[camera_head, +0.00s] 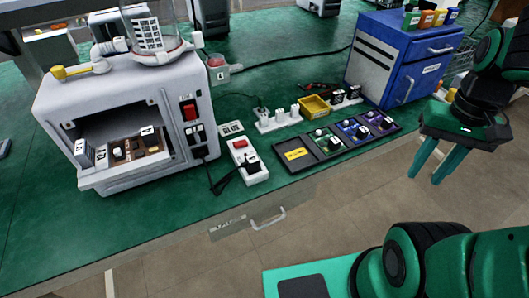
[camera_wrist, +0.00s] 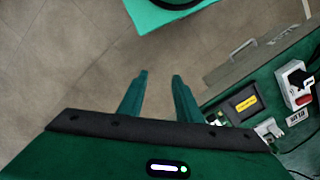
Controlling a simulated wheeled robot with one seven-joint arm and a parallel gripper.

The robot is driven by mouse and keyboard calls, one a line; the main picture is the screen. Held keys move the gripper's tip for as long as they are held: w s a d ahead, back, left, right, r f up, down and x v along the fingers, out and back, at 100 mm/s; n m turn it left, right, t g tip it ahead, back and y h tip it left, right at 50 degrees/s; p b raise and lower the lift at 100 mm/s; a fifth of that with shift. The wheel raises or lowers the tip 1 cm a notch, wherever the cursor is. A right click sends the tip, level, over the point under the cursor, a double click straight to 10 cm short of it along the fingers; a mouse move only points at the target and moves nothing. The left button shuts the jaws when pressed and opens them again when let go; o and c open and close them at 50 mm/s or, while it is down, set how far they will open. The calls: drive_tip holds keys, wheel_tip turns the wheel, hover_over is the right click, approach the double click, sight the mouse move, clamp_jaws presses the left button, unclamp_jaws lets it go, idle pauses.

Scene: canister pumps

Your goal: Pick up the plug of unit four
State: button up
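A white power strip with a red switch (camera_head: 247,161) lies on the green bench, right of a grey-white machine (camera_head: 125,110). A black plug (camera_head: 249,167) with a black cable sits at the strip. The strip also shows at the right edge of the wrist view (camera_wrist: 294,84). Another small black plug (camera_head: 260,109) is farther back by a white socket row (camera_head: 279,119). I cannot read which plug belongs to unit four. My gripper (camera_head: 424,179) is open and empty, pointing down over the floor, right of the bench and apart from everything.
A black tray (camera_head: 294,154) with small coloured parts lies near the bench's front edge. A yellow bin (camera_head: 314,107) stands behind it. A blue cabinet (camera_head: 376,60) stands at the back right. A drawer handle (camera_head: 268,219) juts from the bench front.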

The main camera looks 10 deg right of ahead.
drive_tip(key=shift+w+a, duration=0.1)
drive_tip(key=shift+a, duration=0.05)
drive_tip(key=o, duration=0.5)
drive_tip(key=shift+s+r, duration=0.15)
drive_tip(key=shift+s, duration=0.05)
drive_tip(key=w+a+r+m, duration=0.15)
drive_tip(key=w+a, duration=0.25)
drive_tip(key=w, duration=0.4)
drive_tip(key=m+g+y, duration=0.1)
drive_tip(key=m+y, duration=0.3)
drive_tip(key=m, duration=0.3)
approach(253, 158)
drive_tip(key=shift+x, duration=4.3)
